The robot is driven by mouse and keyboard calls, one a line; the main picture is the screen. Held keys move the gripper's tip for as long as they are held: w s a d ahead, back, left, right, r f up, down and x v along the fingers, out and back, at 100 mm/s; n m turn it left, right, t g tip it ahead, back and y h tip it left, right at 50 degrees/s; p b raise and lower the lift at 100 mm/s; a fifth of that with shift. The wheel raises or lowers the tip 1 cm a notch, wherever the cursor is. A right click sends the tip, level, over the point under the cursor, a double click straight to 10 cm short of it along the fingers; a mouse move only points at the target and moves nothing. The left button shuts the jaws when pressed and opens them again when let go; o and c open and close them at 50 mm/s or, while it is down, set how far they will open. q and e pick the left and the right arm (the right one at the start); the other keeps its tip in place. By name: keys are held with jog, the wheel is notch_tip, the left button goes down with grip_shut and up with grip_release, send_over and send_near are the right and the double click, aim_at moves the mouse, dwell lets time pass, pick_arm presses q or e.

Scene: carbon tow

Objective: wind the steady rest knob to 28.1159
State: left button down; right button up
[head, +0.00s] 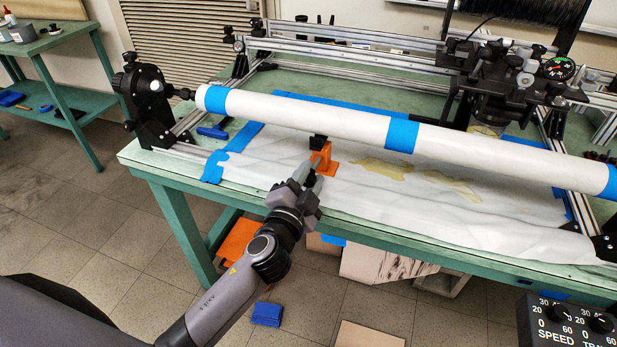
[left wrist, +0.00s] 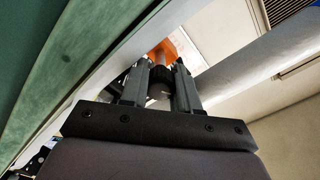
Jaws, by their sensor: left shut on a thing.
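The orange steady rest (head: 330,166) stands on the sheet-covered bench under the long white tube (head: 300,115). Its black top (head: 319,143) is just below the tube; I cannot tell whether they touch. My left gripper (head: 314,174) reaches in from the front, its fingertips at the near side of the steady rest. In the left wrist view, the gripper (left wrist: 162,85) is shut on the dark ribbed knob (left wrist: 160,90), with the orange body (left wrist: 178,46) beyond it. The knob is mostly hidden in the head view, and I can read no setting on it. My right gripper is not in view.
The green bench (head: 163,170) has its front edge under my left arm. The tube spans from a black headstock (head: 150,100) at left past a dark carriage (head: 490,85) at right. A SPEED control box (head: 560,325) is at lower right. Yellowish stains mark the sheet.

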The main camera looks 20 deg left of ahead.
pick_arm(q)
jog(key=c, duration=0.8)
grip_release()
jog(key=shift+f, duration=0.15)
jog(key=shift+n, duration=0.3)
